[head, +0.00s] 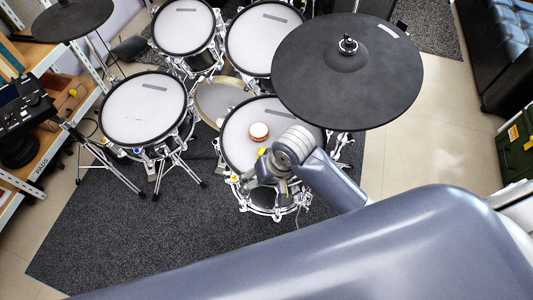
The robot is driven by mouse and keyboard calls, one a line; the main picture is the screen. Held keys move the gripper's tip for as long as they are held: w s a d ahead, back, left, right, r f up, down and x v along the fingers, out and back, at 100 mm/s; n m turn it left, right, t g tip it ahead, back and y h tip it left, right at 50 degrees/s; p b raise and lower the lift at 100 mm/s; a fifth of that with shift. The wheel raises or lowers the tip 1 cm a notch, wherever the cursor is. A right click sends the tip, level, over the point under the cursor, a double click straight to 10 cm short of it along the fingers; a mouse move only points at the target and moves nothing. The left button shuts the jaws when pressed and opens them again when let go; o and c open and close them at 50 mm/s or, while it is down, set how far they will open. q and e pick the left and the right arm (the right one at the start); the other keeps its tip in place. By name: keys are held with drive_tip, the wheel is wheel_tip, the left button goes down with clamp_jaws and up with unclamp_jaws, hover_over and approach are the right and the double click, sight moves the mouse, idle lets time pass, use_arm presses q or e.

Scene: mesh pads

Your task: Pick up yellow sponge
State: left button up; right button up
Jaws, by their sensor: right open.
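A small yellow thing, likely the yellow sponge (262,151), shows on the lower mesh pad (237,137). My wrist hides part of it. My right gripper (258,172) is open over the near part of this pad, just below the yellow thing in the picture. Its fingers are small and partly hidden by the wrist, and I cannot tell whether they touch the yellow thing. My left gripper is not in view.
A large black cymbal pad (347,75) overhangs at the right. Other mesh pads (143,108) stand around. Shelves (50,150) are at the left, and clear floor (430,150) is at the right.

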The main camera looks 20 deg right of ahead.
drive_tip(key=w+d+m+h, duration=0.1)
drive_tip(key=w+m, duration=0.1)
drive_tip(key=w, duration=0.2)
drive_tip(key=w+d+r+m+g, duration=0.1)
drive_tip(key=w+d+m, duration=0.1)
drive_tip(key=w, duration=0.2)
drive_tip(key=w+d+r+m+g+h, duration=0.1)
drive_tip(key=w+d+m, duration=0.1)
drive_tip(key=w, duration=0.2)
drive_tip(key=shift+h, duration=0.3)
wheel_tip(320, 180, down, 4)
drive_tip(key=shift+f, duration=0.25)
drive_tip(key=f, duration=0.5)
drive_tip(key=shift+w+a+f+b, duration=0.15)
drive_tip(key=shift+w+f+b, duration=0.15)
drive_tip(key=shift+b, duration=0.1)
drive_tip(key=c, duration=1.1)
